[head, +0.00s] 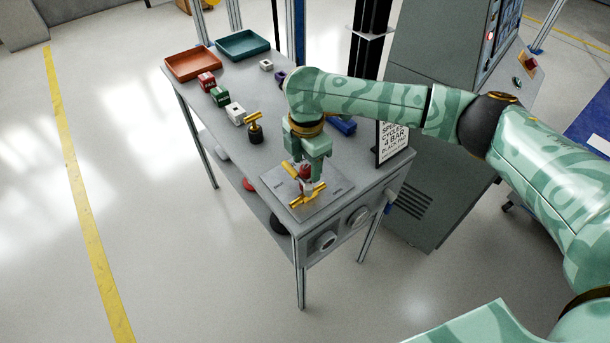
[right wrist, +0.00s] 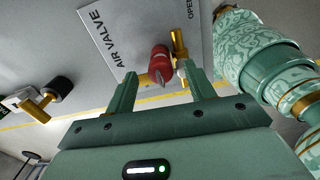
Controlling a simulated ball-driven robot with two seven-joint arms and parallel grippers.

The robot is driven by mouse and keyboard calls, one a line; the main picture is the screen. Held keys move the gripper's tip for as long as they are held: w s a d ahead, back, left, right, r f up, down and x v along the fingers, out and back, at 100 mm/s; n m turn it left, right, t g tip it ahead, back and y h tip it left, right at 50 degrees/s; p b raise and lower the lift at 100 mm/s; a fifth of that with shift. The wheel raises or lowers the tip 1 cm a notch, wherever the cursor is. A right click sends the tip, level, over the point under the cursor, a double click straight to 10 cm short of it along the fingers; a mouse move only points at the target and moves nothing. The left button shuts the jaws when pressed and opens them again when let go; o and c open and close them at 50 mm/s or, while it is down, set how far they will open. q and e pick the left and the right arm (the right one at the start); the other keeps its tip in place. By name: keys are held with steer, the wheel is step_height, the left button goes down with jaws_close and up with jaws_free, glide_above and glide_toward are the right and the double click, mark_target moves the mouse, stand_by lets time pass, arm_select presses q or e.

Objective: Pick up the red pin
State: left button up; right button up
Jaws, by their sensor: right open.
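The red pin (head: 305,172) stands at the brass valve (head: 308,196) on a grey plate near the table's front corner. In the right wrist view the red pin (right wrist: 160,62) shows between the fingertips, with the brass valve (right wrist: 179,42) just behind it to the right. My right gripper (head: 307,163) points down over the pin. Its fingers (right wrist: 158,72) are apart, one on each side of the pin, with visible gaps. I cannot tell how deep the pin sits between them. My left gripper is not in view.
The plate (right wrist: 110,30) reads "AIR VALVE". On the table are red (head: 207,82), green (head: 220,96) and white (head: 235,113) blocks, a black-and-brass valve piece (head: 255,128), an orange tray (head: 193,64) and a teal tray (head: 243,45).

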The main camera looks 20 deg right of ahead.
steer(key=shift+f, duration=0.65)
steer(key=shift+r, duration=0.2)
steer(key=c, duration=1)
steer(key=shift+c, duration=0.2)
